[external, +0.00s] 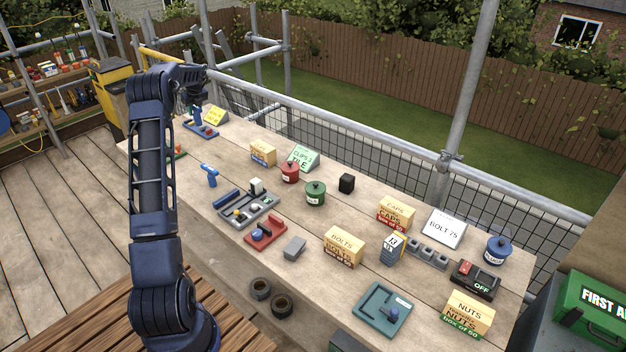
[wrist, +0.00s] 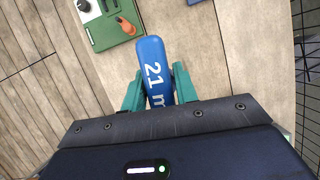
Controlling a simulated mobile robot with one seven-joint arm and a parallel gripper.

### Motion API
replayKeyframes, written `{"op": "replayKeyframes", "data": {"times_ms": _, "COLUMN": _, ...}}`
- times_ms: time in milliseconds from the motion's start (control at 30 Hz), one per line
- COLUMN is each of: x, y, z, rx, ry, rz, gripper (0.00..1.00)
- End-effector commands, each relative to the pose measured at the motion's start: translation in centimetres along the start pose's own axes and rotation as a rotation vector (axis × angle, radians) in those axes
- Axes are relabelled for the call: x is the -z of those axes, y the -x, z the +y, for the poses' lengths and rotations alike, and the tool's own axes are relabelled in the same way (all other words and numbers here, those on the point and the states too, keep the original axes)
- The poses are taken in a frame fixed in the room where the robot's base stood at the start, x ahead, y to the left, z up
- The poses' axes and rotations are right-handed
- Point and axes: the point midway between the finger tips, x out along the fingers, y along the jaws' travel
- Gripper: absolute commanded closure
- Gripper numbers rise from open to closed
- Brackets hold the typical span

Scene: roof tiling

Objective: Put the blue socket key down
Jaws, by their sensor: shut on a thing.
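The blue socket key (wrist: 152,58) is in my gripper (wrist: 157,88) in the wrist view. It is a blue rounded bar with white lettering that begins "21 m". The two green fingers are closed on its sides, and its rounded end sticks out past the fingertips. Wooden boards show around it; its height above them is hard to judge. In the external view my arm reaches over the far left end of the workbench (external: 225,155), and its own links mostly hide the gripper there.
A green tray (wrist: 105,36) with an orange-handled piece lies at the upper left in the wrist view. On the bench, a blue T-shaped tool (external: 209,173), a grey tray (external: 262,219), a red tray (external: 250,241) and several boxes stand to the right. Bare board lies between them.

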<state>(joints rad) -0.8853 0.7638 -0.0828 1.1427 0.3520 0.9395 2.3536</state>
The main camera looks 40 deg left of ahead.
Motion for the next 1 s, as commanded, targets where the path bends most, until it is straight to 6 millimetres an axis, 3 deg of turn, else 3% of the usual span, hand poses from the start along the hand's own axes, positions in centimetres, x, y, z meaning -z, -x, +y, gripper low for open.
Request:
{"op": "replayKeyframes", "data": {"times_ms": 167, "x": 3.4, "y": 1.2, "z": -3.2, "rx": 0.031, "ry": -0.073, "rz": 0.001, "gripper": 1.00}}
{"op": "replayKeyframes", "data": {"times_ms": 267, "x": 6.4, "y": 2.3, "z": -5.9, "rx": 0.058, "ry": -0.139, "rz": 0.001, "gripper": 1.00}}
{"op": "replayKeyframes", "data": {"times_ms": 600, "x": 18.1, "y": 6.9, "z": -14.0, "rx": 0.157, "ry": -0.380, "rz": 0.000, "gripper": 1.00}}
{"op": "replayKeyframes", "data": {"times_ms": 1000, "x": 33.0, "y": 13.4, "z": -20.5, "rx": 0.278, "ry": -0.670, "rz": -0.001, "gripper": 1.00}}
